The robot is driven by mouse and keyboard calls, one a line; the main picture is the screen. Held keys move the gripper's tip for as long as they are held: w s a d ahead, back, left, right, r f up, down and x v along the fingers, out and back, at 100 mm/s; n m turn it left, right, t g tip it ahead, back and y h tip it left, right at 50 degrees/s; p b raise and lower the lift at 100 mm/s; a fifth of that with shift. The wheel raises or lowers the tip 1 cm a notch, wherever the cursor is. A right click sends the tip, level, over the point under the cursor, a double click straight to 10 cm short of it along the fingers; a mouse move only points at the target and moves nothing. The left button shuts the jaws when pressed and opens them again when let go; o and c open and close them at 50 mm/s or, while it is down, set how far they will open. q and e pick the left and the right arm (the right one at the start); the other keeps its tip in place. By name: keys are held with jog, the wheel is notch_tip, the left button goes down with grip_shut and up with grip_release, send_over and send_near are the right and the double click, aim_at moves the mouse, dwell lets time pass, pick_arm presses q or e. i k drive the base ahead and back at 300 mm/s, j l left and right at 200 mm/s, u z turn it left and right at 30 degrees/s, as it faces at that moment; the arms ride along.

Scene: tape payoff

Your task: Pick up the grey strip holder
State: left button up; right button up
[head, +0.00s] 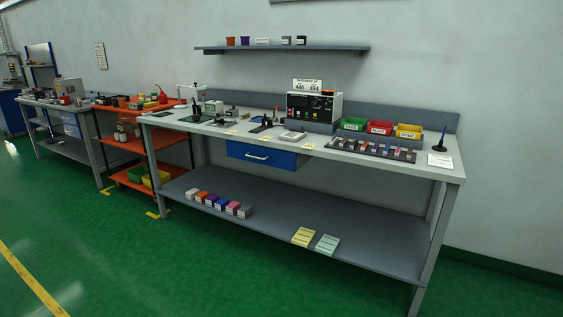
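I cannot single out a grey strip holder for certain at this distance. A dark rack (372,149) with several small coloured and pale pieces lies on the right part of the workbench (425,165). A row of small boxes (217,204) in white, orange, purple, blue, pink and grey stands on the bench's lower shelf (270,229). Cups, some orange, purple and dark grey, stand on the wall shelf (335,48), with a pale piece (262,41) between them. Neither of my grippers is in view.
Green, red and yellow bins (381,128) stand at the back right of the bench, beside a control box (314,107). A blue drawer (262,156) hangs beneath the top. An orange cart (125,143) stands left of the bench. The green floor (130,265) in front is clear.

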aim_at(342, 143)
jog(key=i+j+z, duration=0.1)
jog(key=i, duration=1.6)
